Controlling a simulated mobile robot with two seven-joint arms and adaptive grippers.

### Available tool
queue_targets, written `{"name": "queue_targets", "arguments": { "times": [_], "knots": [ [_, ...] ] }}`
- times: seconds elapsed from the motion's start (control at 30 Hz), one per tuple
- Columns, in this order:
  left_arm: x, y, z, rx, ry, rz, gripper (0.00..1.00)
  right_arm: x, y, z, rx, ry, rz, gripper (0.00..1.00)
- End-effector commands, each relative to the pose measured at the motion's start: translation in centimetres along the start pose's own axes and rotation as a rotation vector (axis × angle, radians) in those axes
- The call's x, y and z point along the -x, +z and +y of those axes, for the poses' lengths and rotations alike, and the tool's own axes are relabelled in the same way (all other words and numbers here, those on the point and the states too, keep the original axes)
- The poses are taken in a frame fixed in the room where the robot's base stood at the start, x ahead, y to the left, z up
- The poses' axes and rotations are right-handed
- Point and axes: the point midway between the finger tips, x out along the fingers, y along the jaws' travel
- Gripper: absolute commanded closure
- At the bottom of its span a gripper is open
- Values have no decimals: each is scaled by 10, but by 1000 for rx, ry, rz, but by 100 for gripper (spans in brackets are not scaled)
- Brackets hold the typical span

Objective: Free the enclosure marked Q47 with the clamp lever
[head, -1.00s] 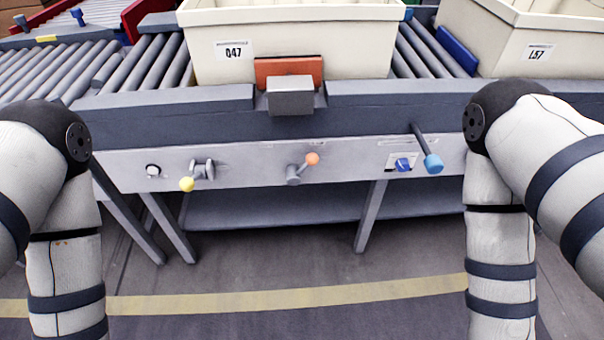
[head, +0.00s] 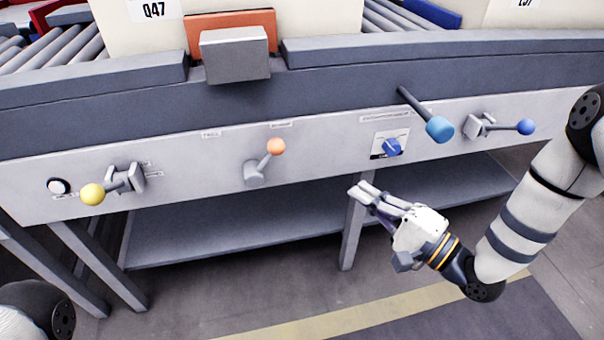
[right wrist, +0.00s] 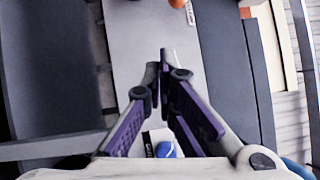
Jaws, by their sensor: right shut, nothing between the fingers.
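The cream enclosure marked Q47 (head: 300,25) sits at the top of the head view, cut off by the frame. An orange pad (head: 232,18) stands against its front, behind a grey block (head: 235,55). A lever with an orange knob (head: 276,147) sticks up and right from its pivot on the grey front panel; its knob also shows at the top edge of the right wrist view (right wrist: 178,3). I cannot read the labels above it. My right gripper (head: 360,194) is shut and empty, below and right of this lever, apart from it. My left gripper is out of view.
The panel (head: 330,150) also bears a yellow-knobbed lever (head: 93,194), a blue dial (head: 391,147), a protruding blue-ended handle (head: 438,129) and a blue-knobbed lever (head: 524,127). A shelf (head: 230,225) runs below. Free floor lies in front.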

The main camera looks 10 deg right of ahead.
Motion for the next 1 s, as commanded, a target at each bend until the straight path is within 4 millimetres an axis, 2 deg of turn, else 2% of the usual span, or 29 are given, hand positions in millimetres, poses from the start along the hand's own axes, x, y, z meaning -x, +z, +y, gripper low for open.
{"name": "queue_targets", "arguments": {
  "times": [0.03,0.13,0.37,0.47,0.57,0.93,1.0],
  "knots": [
    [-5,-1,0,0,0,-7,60,-1,-4,-4,-20,-37,-12,100],
    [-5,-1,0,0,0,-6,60,-3,-4,-13,-37,-66,-27,100],
    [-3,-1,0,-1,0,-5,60,-3,-3,-14,-37,-63,-27,100],
    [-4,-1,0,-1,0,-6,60,-10,-3,-14,-36,-63,-27,100],
    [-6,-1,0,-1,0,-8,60,-26,-2,-15,-36,-62,-29,100],
    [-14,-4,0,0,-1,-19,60,-106,0,-19,-35,-61,-28,100],
    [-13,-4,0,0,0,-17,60,-114,12,-20,-38,-60,-28,100]
  ]
}}
